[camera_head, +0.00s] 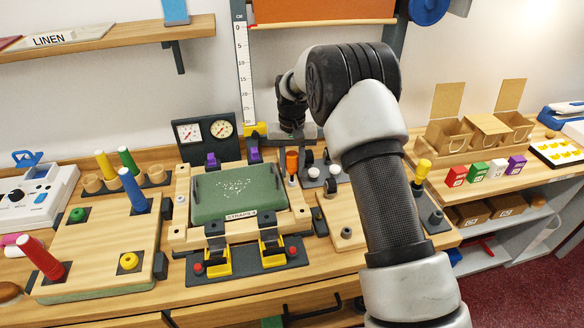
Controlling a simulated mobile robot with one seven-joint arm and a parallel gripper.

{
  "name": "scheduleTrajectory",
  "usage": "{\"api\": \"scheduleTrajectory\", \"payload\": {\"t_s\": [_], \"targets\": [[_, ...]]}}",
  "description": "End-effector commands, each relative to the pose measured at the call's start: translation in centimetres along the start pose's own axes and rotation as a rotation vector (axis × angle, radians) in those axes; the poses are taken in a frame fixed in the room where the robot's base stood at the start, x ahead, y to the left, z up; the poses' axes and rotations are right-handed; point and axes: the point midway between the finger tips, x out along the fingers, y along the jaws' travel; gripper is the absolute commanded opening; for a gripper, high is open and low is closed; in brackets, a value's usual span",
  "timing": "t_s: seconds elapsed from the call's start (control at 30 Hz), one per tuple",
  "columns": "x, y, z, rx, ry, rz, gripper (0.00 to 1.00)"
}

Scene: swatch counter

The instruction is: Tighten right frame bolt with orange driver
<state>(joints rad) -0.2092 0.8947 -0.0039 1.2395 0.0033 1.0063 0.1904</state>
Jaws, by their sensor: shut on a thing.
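The orange driver (292,162) stands upright at the back right of the wooden frame (298,210). My gripper (293,146) comes down from above and is shut on the top of its orange handle. The driver's lower end is near the frame's right side; I cannot tell whether it touches a bolt. The right frame bolt itself is not clearly visible. A green labelled block (238,196) lies inside the frame.
Yellow clamps (272,252) stand at the frame's front, purple ones (254,154) at its back. Gauges (206,134) stand behind. A board with coloured pegs (132,190) is on the left. A yellow-handled tool (422,170) stands on the right. My arm hides part of the counter.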

Motion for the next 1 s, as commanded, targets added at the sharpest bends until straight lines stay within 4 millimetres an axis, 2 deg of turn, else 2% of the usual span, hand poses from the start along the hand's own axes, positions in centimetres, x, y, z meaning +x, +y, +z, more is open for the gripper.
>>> {"api": "scheduleTrajectory", "payload": {"t_s": [0.9, 1.0], "targets": [[0.36, -0.01, -0.02, 0.002, 0.001, 0.000, 0.06], [0.37, -0.03, -0.02, 0.067, 0.001, 0.000, 0.06]]}}
